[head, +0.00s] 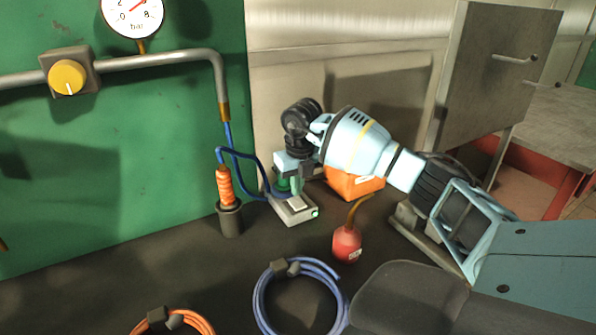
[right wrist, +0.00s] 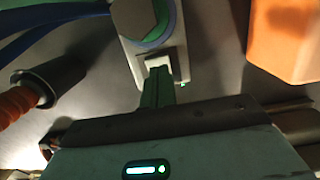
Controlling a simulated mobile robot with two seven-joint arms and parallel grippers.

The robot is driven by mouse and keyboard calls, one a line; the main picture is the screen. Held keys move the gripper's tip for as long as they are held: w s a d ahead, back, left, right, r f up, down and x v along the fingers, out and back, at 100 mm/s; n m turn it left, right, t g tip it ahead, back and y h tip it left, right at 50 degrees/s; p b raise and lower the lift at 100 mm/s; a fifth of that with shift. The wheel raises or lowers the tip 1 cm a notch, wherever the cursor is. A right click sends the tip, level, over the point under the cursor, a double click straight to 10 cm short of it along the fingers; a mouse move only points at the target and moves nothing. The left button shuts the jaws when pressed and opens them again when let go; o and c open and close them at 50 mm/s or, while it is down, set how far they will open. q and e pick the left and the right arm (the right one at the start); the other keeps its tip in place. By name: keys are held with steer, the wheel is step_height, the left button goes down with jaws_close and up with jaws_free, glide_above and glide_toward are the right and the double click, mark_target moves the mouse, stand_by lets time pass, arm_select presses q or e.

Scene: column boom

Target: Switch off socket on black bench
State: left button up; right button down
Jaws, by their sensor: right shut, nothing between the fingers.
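The socket (head: 293,214) is a small pale grey box on the black bench (head: 205,285), with a green light on its right end. A blue cable runs to it. In the right wrist view the socket (right wrist: 183,55) carries a round plug (right wrist: 140,22) and a pale rocker switch (right wrist: 157,62). My right gripper (head: 297,190) is shut and empty, pointing down over the socket. Its green fingertips (right wrist: 157,78) are at the near edge of the switch and overlap it in the picture. I cannot tell whether they touch it. My left gripper is out of view.
An orange-handled tool stands in a dark holder (head: 230,220) left of the socket. An orange box (head: 352,184) is behind right, a red oil can (head: 347,243) in front right. Coiled blue (head: 262,300) and orange (head: 200,322) hoses lie in front. A green panel (head: 120,150) rises behind.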

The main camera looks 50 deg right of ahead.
steer(key=shift+w+f, duration=0.1)
steer(key=shift+f, duration=0.7)
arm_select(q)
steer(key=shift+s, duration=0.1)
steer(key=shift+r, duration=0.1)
arm_select(e)
steer(key=shift+w+f, duration=0.1)
steer(key=shift+f, duration=0.15)
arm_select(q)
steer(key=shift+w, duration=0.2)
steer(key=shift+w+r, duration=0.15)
arm_select(e)
steer(key=shift+s+p, duration=0.3)
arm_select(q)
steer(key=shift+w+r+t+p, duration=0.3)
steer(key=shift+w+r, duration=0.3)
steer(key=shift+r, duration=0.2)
arm_select(e)
steer(key=shift+s+a+r, duration=0.15)
steer(key=shift+s+a, duration=0.05)
steer(key=shift+s, duration=0.25)
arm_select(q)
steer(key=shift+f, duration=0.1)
